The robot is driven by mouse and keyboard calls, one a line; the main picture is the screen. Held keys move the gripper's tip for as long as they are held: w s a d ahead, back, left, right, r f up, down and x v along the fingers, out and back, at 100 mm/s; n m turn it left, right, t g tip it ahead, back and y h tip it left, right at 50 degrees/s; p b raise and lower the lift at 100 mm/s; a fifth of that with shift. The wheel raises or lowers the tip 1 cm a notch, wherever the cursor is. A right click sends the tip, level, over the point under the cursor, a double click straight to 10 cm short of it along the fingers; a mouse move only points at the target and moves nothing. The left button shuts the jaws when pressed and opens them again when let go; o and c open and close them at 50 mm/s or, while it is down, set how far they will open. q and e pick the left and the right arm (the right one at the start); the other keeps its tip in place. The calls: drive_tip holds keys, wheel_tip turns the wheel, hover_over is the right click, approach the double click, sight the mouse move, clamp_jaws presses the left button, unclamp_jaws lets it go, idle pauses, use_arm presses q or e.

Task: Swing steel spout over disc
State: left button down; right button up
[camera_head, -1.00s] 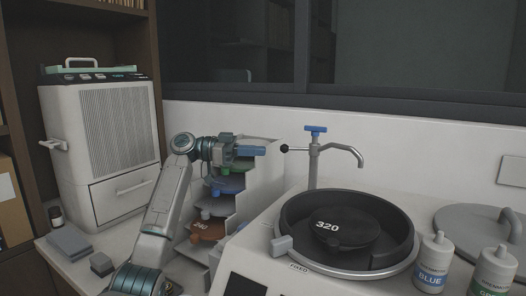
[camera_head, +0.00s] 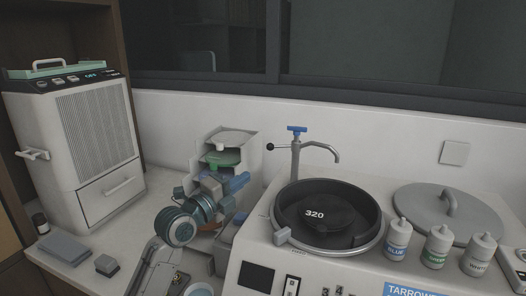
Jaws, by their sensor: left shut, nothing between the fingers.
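The steel spout (camera_head: 322,147) curves to the right from an upright post (camera_head: 295,163) with a blue handle (camera_head: 297,129) on top. A lever with a black knob (camera_head: 269,147) points left from the post. The spout's end shows above the bowl's back rim, not over the middle of the disc. The black disc (camera_head: 327,219), marked 320, lies in the round dark bowl (camera_head: 371,213). My left gripper (camera_head: 239,182) is shut and empty, left of the post and lower than the knob, in front of the disc rack. My right gripper is out of view.
A rack (camera_head: 233,140) holding coloured discs stands behind my left gripper. A grey lid (camera_head: 437,213) and several bottles, one marked BLUE (camera_head: 397,243), are right of the bowl. A white cabinet unit (camera_head: 82,140) stands at left. The air above the bowl is clear.

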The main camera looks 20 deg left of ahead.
use_arm(q)
drive_tip(key=p, duration=0.4)
approach(276, 147)
drive_tip(key=w+d, duration=0.1)
drive_tip(key=d, duration=0.3)
drive_tip(key=w, duration=0.1)
drive_tip(key=w+a+p, duration=0.2)
drive_tip(key=shift+w+r, duration=0.2)
drive_tip(key=shift+r, duration=0.05)
